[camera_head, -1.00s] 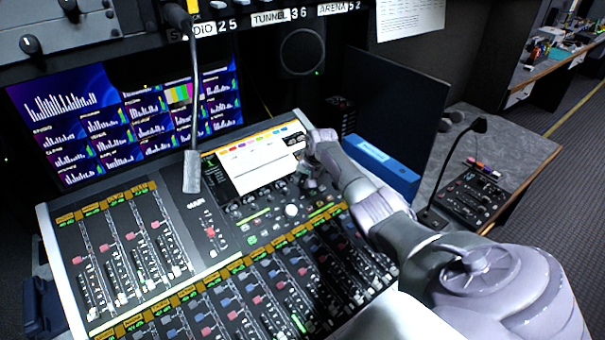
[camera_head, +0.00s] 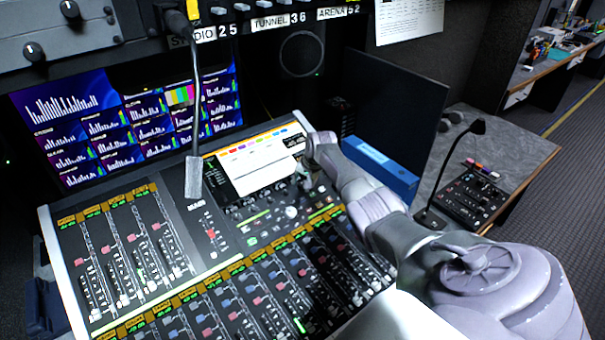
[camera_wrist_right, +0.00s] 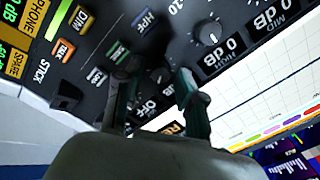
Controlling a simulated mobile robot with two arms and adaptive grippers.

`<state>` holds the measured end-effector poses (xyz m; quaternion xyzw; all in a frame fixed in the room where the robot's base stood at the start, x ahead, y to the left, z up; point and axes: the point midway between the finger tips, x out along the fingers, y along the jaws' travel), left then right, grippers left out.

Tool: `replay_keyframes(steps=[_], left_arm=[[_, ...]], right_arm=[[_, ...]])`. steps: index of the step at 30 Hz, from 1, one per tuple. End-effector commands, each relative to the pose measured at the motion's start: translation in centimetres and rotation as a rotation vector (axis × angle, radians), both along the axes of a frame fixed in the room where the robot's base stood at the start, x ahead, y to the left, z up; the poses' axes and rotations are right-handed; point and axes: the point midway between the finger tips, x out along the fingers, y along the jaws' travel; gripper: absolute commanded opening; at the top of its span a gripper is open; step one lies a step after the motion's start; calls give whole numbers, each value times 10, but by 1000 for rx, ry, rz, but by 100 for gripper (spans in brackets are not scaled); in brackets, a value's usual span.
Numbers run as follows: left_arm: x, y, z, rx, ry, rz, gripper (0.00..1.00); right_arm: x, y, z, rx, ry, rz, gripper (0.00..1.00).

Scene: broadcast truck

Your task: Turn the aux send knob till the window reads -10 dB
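The mixing console (camera_head: 75,296) fills the lower middle of the head view, with its screen (camera_head: 259,168) at the upper right. My right gripper (camera_head: 306,184) is low over the knob section beside that screen. In the right wrist view, my right gripper (camera_wrist_right: 158,82) has its two fingers apart, on either side of a small dark knob (camera_wrist_right: 159,75). I cannot tell whether they touch it. A small window (camera_wrist_right: 149,107) between the fingers seems to read OFF, upside down and partly hidden. Another knob (camera_wrist_right: 209,33) stands beside a window (camera_wrist_right: 224,56) reading 0 dB. My left gripper is not in view.
A gooseneck microphone (camera_head: 194,177) hangs over the console. A blue binder (camera_head: 380,168) and a dark upright panel (camera_head: 398,105) stand close beside my right arm. A small control box (camera_head: 470,195) sits on the right-hand desk. Lit buttons (camera_wrist_right: 63,50) lie near the fingers.

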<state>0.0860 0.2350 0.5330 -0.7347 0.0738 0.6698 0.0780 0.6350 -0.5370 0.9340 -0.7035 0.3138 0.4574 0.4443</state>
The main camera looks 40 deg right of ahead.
Motion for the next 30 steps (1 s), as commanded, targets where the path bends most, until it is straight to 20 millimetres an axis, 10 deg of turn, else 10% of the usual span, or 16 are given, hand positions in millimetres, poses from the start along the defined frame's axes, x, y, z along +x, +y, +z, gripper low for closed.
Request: replay_keyframes(steps=[14,30], left_arm=[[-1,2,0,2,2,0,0],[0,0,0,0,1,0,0]], right_arm=[[-3,0,8,0,-1,0,45],[-40,3,96,-2,-2,0,45]])
